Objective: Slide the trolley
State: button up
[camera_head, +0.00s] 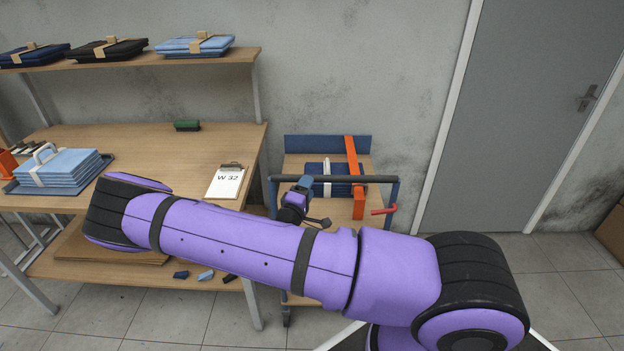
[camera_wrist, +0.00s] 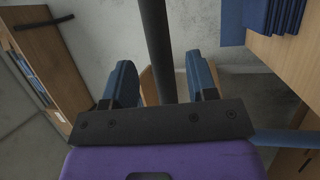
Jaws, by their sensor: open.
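The trolley (camera_head: 328,143) stands on the floor right of the workbench, with a wooden deck and blue end frames. Its dark handle bar (camera_head: 365,179) runs across the near end. My gripper (camera_head: 306,182) is at the left part of this bar, partly hidden by its own wrist. In the wrist view the two blue fingers of my gripper (camera_wrist: 161,72) are apart, and the dark handle bar (camera_wrist: 155,40) passes between them with gaps on both sides. The trolley's lower part is largely hidden behind my arm.
The workbench (camera_head: 140,140) is close on the left. A grey door (camera_head: 530,110) and open floor are on the right.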

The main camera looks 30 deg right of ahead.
jog(key=shift+x, duration=2.4)
jog(key=shift+s, duration=0.1)
grip_shut()
